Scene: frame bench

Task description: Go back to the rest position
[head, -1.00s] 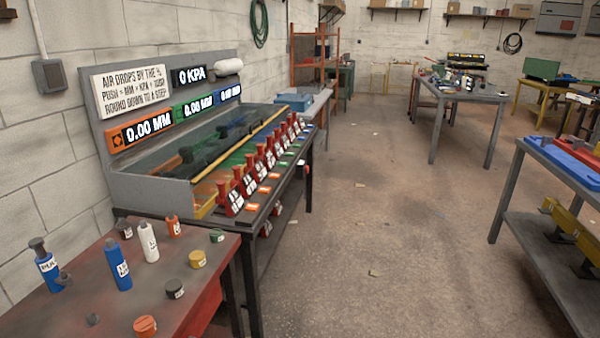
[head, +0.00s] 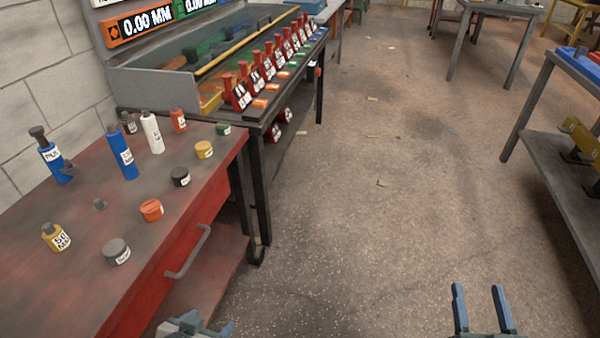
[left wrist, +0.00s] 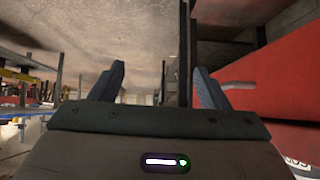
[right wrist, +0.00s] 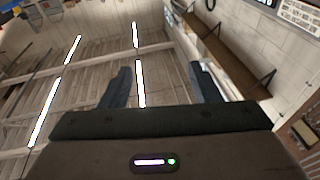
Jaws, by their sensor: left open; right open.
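My left gripper (head: 195,328) shows at the bottom edge of the head view, in front of the red cabinet's lower part, mostly cut off. In the left wrist view its two fingers (left wrist: 158,88) stand apart with nothing between them. My right gripper (head: 482,310) is at the bottom right of the head view, over bare floor, its fingers upright and apart. In the right wrist view its fingers (right wrist: 165,85) are spread and empty, with ceiling lights and a wall shelf beyond.
The red cabinet (head: 60,270) at left carries several bottles and small pots, and has a drawer handle (head: 188,252). Behind it is a grey bench (head: 150,92) with a row of red tools. A grey table (head: 560,165) stands at right.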

